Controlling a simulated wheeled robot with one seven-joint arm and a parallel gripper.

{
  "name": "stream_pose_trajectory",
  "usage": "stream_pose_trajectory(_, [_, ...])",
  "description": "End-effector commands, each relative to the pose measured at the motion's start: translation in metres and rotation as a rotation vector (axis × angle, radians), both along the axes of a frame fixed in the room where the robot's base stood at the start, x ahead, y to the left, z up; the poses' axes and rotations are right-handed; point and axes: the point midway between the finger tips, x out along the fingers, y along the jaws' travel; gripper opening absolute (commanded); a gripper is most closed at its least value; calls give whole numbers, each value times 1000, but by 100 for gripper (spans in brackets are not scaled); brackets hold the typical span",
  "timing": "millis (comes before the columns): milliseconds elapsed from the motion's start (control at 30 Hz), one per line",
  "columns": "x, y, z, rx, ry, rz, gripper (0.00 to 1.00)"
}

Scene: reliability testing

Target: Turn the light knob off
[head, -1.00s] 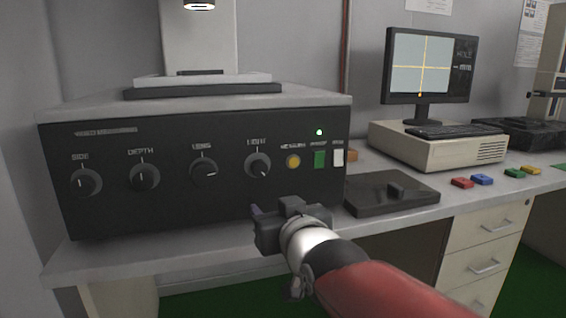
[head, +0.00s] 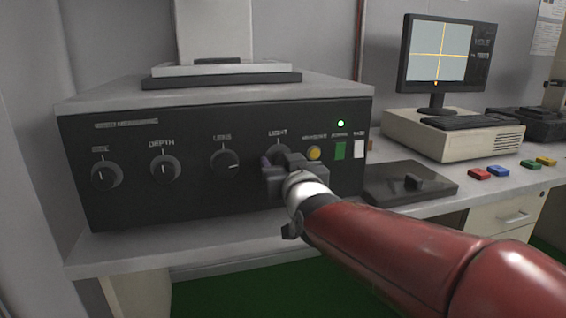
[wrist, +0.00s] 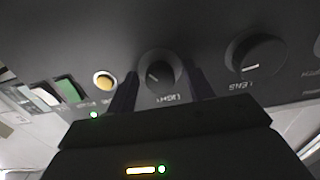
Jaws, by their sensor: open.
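The light knob (wrist: 159,73) is a round black dial with a pale pointer line, labelled LIGHT, on the black front panel (head: 120,205). In the head view my gripper (head: 274,178) is in front of it and hides most of the knob; a part of its rim (head: 270,154) shows. In the wrist view my gripper (wrist: 160,92) is open, with one finger on each side of the knob. I cannot tell whether the fingers touch it. The pointer line is tilted, pointing to the upper left in the wrist view.
The lens knob (head: 225,161) is close to the left, with the depth knob (head: 165,169) further left. A yellow button (head: 314,153), a green switch (head: 340,151) and a white switch (head: 359,149) are to the right. A black box (head: 410,186) sits on the desk.

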Motion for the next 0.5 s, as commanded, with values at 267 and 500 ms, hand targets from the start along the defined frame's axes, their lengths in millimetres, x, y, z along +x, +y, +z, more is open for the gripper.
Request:
stream_pose_trajectory(267, [0,0,0,0,0,0,40])
stream_pose_trajectory(500, [0,0,0,0,0,0,9])
